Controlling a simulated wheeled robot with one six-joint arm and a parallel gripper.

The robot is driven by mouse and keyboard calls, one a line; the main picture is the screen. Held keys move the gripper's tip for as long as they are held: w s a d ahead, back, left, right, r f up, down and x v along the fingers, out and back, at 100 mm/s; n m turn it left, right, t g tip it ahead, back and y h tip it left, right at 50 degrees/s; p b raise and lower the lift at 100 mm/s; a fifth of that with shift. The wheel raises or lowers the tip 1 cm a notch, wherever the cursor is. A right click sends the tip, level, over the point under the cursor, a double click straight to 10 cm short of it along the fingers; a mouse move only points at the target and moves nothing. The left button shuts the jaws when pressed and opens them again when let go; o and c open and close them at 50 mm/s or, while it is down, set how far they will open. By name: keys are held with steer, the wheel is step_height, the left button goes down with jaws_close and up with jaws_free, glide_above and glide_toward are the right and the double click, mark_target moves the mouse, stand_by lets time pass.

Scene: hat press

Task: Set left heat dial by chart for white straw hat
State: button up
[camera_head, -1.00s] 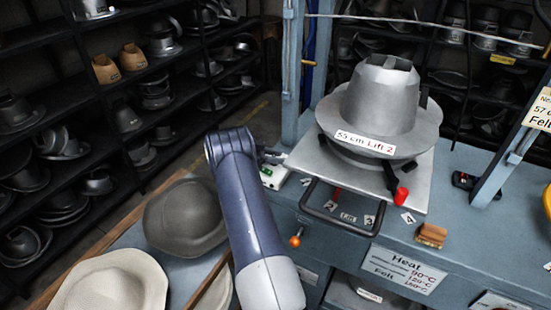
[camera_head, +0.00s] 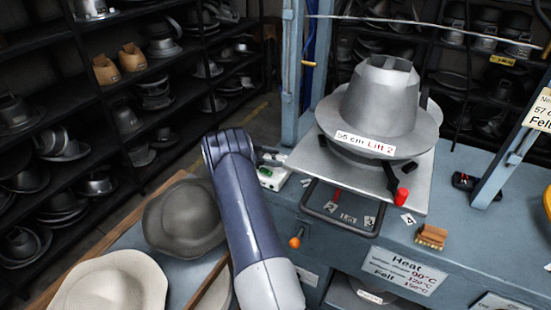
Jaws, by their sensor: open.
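The heat chart (camera_head: 403,270) is a white label on the blue-grey press front. It reads "Heat", with 90, 120 and 150 °C in red; "Felt" is legible on it, but other row names are too small to read surely. A pale cream hat (camera_head: 110,285) lies at the bottom left. A small white box with a green spot (camera_head: 272,178) sits at the press's left edge; I cannot tell whether it is the left heat dial. My gripper (camera_head: 272,157) shows small and partly hidden beyond my arm, just above that box. It looks open and empty.
A metal hat block (camera_head: 380,100) labelled "55 cm Lift 2" stands on the press plate. Below it are a lift scale and a red-knobbed lever (camera_head: 401,195). An orange knob (camera_head: 295,242), a brush (camera_head: 432,236) and a grey hat (camera_head: 185,218) are nearby. Shelves of blocks line the back.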

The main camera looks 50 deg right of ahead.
steer(key=b+v, duration=0.1)
steer(key=v, duration=0.9)
steer(key=shift+b, duration=0.35)
steer(key=shift+s+d+f, duration=0.1)
steer(key=p+x, duration=0.2)
steer(key=x, duration=0.8)
steer(key=shift+s+d+f, duration=0.1)
steer(key=shift+s+d, duration=0.05)
steer(key=shift+d, duration=0.1)
